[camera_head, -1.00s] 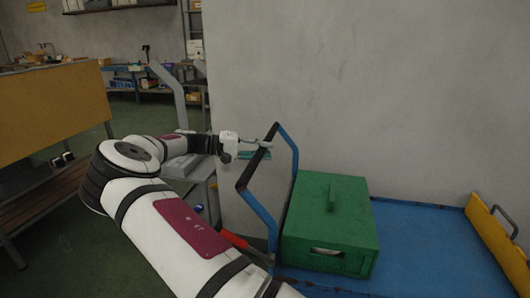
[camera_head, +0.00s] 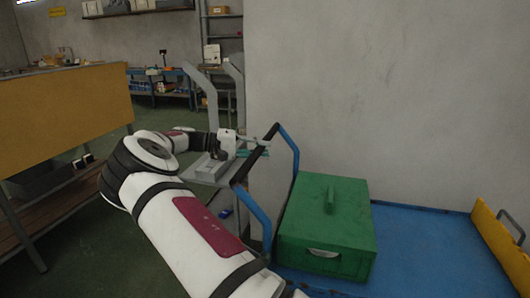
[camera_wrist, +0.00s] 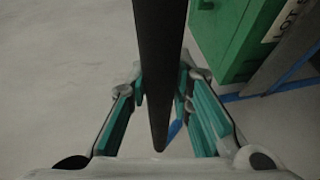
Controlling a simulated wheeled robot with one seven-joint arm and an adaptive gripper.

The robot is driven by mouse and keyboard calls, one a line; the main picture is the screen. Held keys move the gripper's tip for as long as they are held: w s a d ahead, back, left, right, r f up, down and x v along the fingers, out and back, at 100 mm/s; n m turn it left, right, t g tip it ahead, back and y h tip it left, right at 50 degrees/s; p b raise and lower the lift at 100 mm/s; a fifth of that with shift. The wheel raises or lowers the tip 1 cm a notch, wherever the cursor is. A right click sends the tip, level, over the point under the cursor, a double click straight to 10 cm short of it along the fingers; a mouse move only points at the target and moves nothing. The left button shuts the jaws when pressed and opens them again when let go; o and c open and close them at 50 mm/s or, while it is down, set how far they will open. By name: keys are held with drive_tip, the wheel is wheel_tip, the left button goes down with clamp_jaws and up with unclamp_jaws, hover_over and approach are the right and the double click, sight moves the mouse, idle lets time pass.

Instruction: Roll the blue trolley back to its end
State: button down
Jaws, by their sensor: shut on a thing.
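The blue trolley (camera_head: 435,238) stands along the wall, filling the lower right of the head view. Its blue end frame (camera_head: 289,152) carries a dark handle bar at the upper left. My gripper (camera_head: 250,150) is shut on this handle bar. In the wrist view, the dark handle bar (camera_wrist: 158,45) runs upright between the teal fingers of my gripper (camera_wrist: 160,85). A green box (camera_head: 327,228) with a lid handle sits on the trolley deck near the handle end. The trolley's wheels are out of view.
A yellow board (camera_head: 500,240) with a grey handle stands at the deck's right. A grey cart (camera_head: 205,172) is just beyond my gripper. A bench with a yellow panel (camera_head: 60,110) is at left. The green floor (camera_head: 100,225) between bench and trolley looks clear.

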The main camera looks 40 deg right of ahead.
drive_tip(key=shift+w+a, duration=0.4)
drive_tip(key=shift+w, duration=0.45)
drive_tip(key=c, duration=1.5)
unclamp_jaws()
drive_tip(key=shift+a, duration=0.1)
drive_tip(key=shift+o, duration=0.4)
drive_tip(key=v, duration=1.2)
